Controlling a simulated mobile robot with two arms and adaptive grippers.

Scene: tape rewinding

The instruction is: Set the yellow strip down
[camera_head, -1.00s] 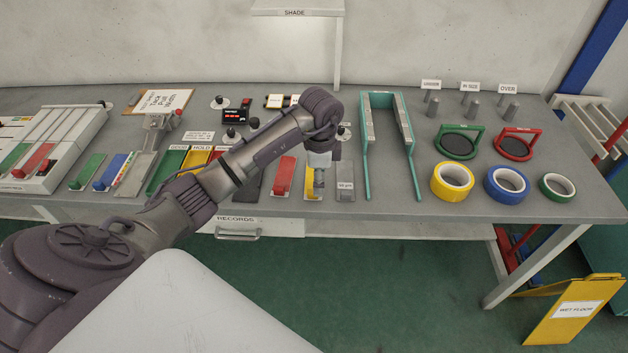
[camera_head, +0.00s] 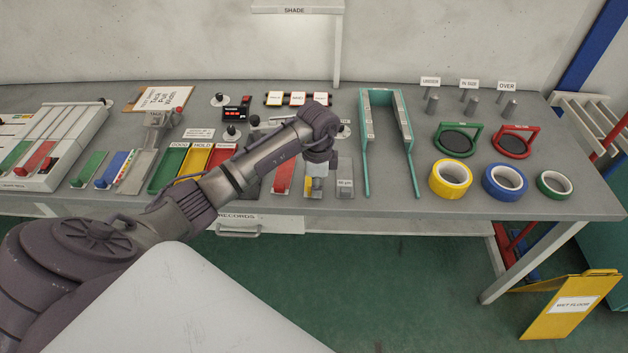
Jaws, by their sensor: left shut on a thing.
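My left gripper (camera_head: 317,181) points down at the front of the workbench, just left of the small grey labelled plate (camera_head: 344,184). It is shut on the yellow strip (camera_head: 315,184), of which only a little yellow shows at the fingertips. A pale grey plate lies directly under the fingers. Whether the strip touches it or hangs just above, I cannot tell. A red strip (camera_head: 284,178) lies on its own plate to the left, partly behind my arm. My right gripper is out of view.
Green, yellow and red trays (camera_head: 168,172) stand left of my arm. A teal U-shaped frame (camera_head: 366,150) stands to the right, then yellow (camera_head: 438,190), blue and green tape rolls. The bench's front edge (camera_head: 420,217) is close to the gripper.

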